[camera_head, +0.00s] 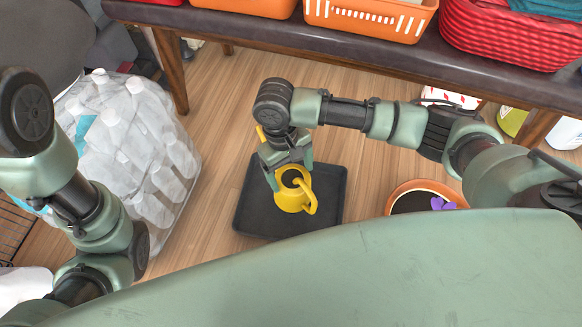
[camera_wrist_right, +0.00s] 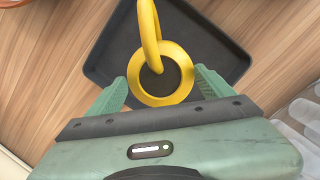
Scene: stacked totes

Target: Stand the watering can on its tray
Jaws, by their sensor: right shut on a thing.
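The yellow watering can (camera_head: 291,201) is over the black tray (camera_head: 332,190) on the floor, seen from above. It looks roughly upright, with its handle toward the lower right. My right gripper (camera_head: 289,172) is shut on the can, with a finger on either side of it. In the right wrist view the can's round rim and handle (camera_wrist_right: 150,35) show between the fingers, with the tray (camera_wrist_right: 215,45) around and below. I cannot tell whether the can's base touches the tray. My left arm is at the left, but its gripper is out of view.
A pack of clear bottles (camera_head: 135,125) stands left of the tray. A terracotta pot (camera_head: 405,190) with a purple flower is to the right. A dark bench (camera_head: 300,38) with orange baskets (camera_head: 370,18) runs along the back. Bare wooden floor surrounds the tray.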

